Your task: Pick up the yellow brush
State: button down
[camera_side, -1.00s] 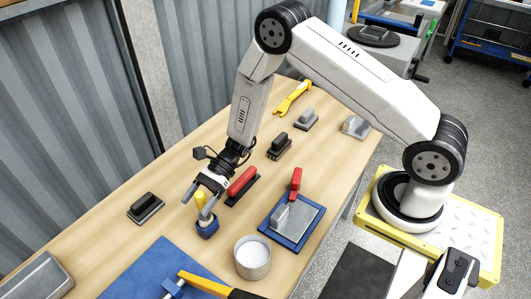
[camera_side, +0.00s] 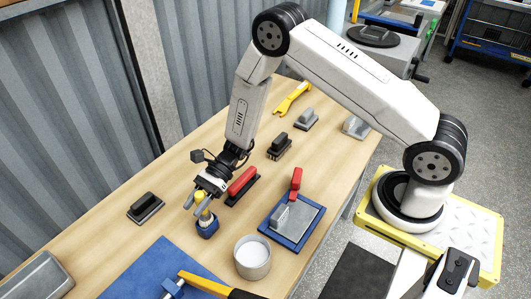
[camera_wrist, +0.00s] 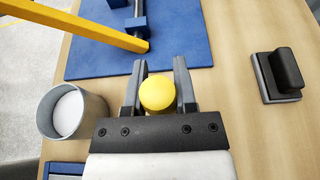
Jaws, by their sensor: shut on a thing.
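The yellow brush (camera_side: 201,203) stands upright in a small dark blue holder (camera_side: 207,227) on the wooden table. Its round yellow top (camera_wrist: 157,93) shows between the jaws in the wrist view. My gripper (camera_side: 201,206) is lowered over the brush from above, with one finger on each side of it. The fingers are shut on it; in the wrist view my gripper (camera_wrist: 158,82) hides the lower part of the brush.
A grey cup (camera_side: 252,258) and a blue tray (camera_side: 296,238) with a grey block and a red-handled tool stand nearby. A red-handled brush (camera_side: 242,181) lies close behind my gripper. A black-handled block (camera_side: 146,207) sits left. A blue mat (camera_side: 150,275) lies in front.

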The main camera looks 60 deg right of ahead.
jog(key=shift+r, duration=0.15)
notch_tip(320, 180, up, 10)
dwell(1.0)
dwell(1.1)
jog(key=shift+s, duration=0.1)
jog(key=s+r+n+g+h, duration=0.2)
jog(key=s+n+g, duration=0.2)
jog(key=s, duration=0.4)
jog(key=s+r+n+g+h, duration=0.2)
jog(key=s+n+g, duration=0.3)
jog(key=s, duration=0.4)
jog(key=shift+a+r+g, duration=0.2)
jog(key=shift+r+g, duration=0.3)
jog(key=shift+r, duration=0.35)
jog(key=shift+f, duration=0.15)
